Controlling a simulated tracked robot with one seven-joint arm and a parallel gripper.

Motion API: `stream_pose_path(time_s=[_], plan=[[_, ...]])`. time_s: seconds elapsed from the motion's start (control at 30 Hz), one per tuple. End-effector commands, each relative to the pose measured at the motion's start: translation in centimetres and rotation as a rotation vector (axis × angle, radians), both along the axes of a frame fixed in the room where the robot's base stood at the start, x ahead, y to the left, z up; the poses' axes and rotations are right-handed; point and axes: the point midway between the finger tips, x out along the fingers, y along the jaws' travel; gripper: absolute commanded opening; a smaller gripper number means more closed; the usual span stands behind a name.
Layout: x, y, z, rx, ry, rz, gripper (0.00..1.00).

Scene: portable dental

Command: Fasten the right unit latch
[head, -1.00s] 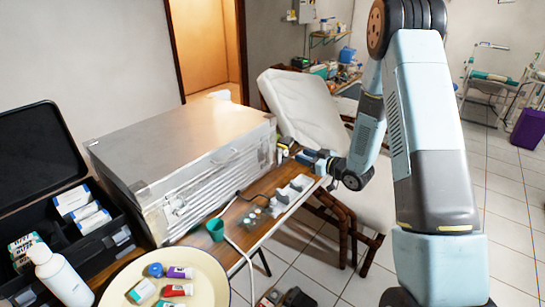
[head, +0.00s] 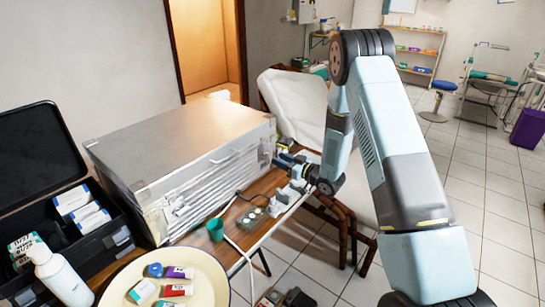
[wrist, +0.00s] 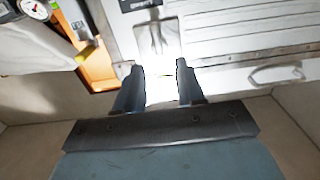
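The unit is a large silver metal case (head: 185,140) on the wooden table. My gripper (head: 281,161) is at the case's right end. In the wrist view its two blue-grey fingers (wrist: 159,66) are apart with nothing held between them. A small pale latch-like fitting (wrist: 152,36) is on the case face just beyond the fingertips, partly washed out by glare. I cannot tell whether it is fastened or whether a finger touches it. In the head view this fitting cannot be made out.
An arched handle (wrist: 275,73) is on the case, to the right in the wrist view. A green cup (head: 216,229) and a grey tray-like item (head: 252,219) are on the table in front. A round tray (head: 214,272) and an open black case (head: 88,248) are at left.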

Motion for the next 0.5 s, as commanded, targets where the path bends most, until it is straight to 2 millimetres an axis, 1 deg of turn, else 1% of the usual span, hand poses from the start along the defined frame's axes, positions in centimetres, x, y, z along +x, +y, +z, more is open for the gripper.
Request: stream_pose_path(time_s=[0.03, 0.1, 0.2, 0.33, 0.5], plan=[[0.5, 0.8, 0.0, 0.000, -0.001, 0.002, 0.38], [1.2, 1.6, 0.0, 0.000, -0.002, 0.002, 0.38], [2.0, 2.6, 0.0, -0.001, -0.002, 0.001, 0.38], [2.7, 3.5, 0.0, 0.000, -0.001, 0.001, 0.38], [3.0, 3.9, 0.0, 0.000, 0.000, 0.000, 0.38]])
